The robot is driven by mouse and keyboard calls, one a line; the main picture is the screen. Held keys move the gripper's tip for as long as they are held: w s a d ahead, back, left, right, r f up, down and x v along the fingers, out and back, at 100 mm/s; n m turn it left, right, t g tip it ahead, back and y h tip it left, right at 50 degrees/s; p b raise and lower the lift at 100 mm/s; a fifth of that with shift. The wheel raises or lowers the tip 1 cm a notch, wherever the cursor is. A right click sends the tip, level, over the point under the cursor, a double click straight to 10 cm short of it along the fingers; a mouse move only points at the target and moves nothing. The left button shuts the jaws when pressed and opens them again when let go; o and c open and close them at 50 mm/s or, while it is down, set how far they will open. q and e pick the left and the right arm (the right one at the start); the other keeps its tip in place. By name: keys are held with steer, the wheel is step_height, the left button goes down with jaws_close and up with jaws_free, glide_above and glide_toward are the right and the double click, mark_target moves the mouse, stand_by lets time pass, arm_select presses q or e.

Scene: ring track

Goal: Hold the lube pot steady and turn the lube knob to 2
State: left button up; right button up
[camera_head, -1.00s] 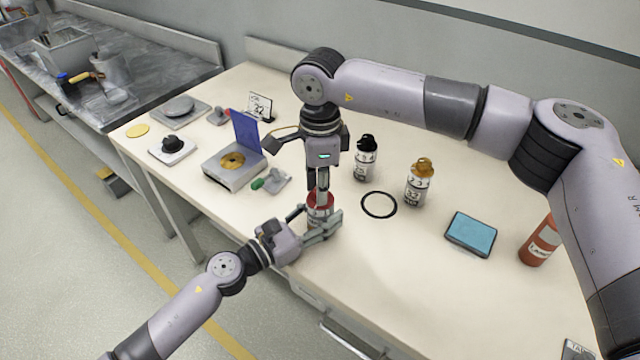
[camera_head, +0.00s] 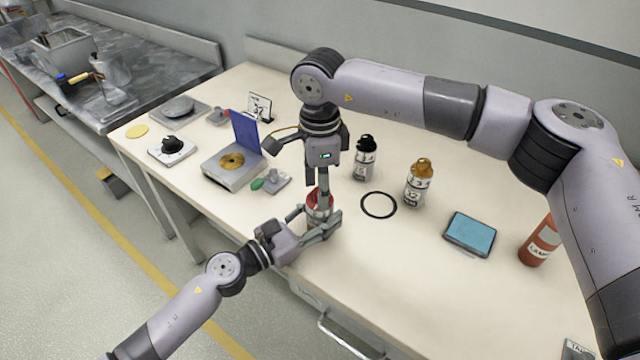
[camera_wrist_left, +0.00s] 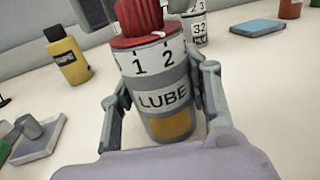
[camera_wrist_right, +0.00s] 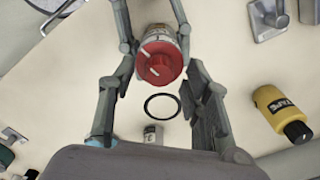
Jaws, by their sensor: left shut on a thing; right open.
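The lube pot (camera_wrist_left: 165,105) stands upright in the left wrist view, with a LUBE label and the numbers 1 and 2 facing that camera. Its red ribbed knob (camera_wrist_left: 138,17) is on top; a white mark on the red rim lies between 1 and 2. My left gripper (camera_head: 322,226) is shut on the pot's body, one finger on each side. My right gripper (camera_head: 317,188) points down from above and is open. In the right wrist view its fingers stand on either side of the red knob (camera_wrist_right: 158,62); whether they touch it I cannot tell.
Behind the pot stand a black-topped bottle (camera_head: 365,158) and an orange-topped bottle (camera_head: 419,184). A black ring (camera_head: 379,205) and a blue-topped pad (camera_head: 470,234) lie to the right. A disc box with a blue lid (camera_head: 234,166) is to the left. A yellow bottle (camera_wrist_right: 283,114) stands nearby.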

step_height(320, 180, up, 12)
stand_by(0.6)
stand_by(1.5)
arm_select(q)
steer(key=o, duration=1.4)
steer(key=shift+c, duration=0.2)
steer(key=shift+s+a, duration=0.1)
steer(key=v, duration=1.1)
steer(key=shift+s+a, duration=0.3)
